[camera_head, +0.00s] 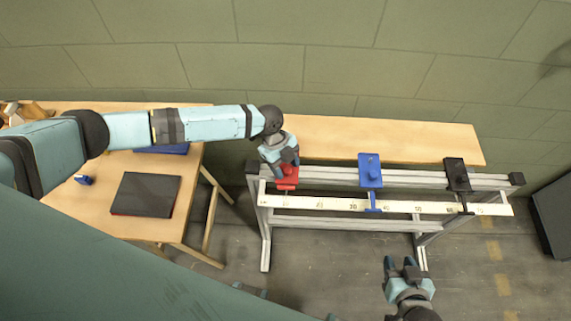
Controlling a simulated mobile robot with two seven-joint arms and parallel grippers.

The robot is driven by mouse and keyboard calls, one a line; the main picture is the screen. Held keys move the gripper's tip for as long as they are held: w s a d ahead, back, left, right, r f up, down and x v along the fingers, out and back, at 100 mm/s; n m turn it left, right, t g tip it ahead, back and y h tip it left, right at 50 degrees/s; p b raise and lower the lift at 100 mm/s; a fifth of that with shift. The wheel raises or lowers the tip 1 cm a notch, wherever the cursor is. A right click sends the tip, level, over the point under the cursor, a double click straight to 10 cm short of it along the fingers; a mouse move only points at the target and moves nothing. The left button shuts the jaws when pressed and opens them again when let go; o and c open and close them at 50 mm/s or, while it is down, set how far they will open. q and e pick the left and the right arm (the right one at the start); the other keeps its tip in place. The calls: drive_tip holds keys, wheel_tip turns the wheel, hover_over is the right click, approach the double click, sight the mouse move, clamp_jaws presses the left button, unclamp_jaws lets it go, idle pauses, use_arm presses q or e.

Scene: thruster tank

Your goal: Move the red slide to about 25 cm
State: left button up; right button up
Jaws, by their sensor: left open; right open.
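The red slide (287,184) sits near the left end of the rail frame, above the low-number end of the white scale (330,204). My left gripper (284,166) is right at the top of the red slide, pointing down; its fingers partly hide the slide, and I cannot tell whether they touch it. The scale's printed numbers are small; one near the middle looks like 30, to the right of the red slide. My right gripper (400,262) is open and empty in front of the frame, at the lower right, away from the slides.
A blue slide (370,172) and a black slide (458,176) sit further right on the same rail (325,176). The rail between red and blue is clear. A wooden table (95,215) with a dark book (146,194) stands left. A wooden board (390,138) lies behind the rail.

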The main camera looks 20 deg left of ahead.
use_arm(q)
drive_tip(key=shift+f, duration=0.1)
clamp_jaws()
drive_tip(key=w+d+b, duration=0.1)
drive_tip(key=d, duration=0.3)
drive_tip(key=w+d+b, duration=0.1)
drive_tip(key=d+b, duration=0.1)
drive_tip(key=d, duration=0.3)
drive_tip(key=w+d+b, duration=0.2)
drive_tip(key=d, duration=0.3)
drive_tip(key=shift+d, duration=0.3)
unclamp_jaws()
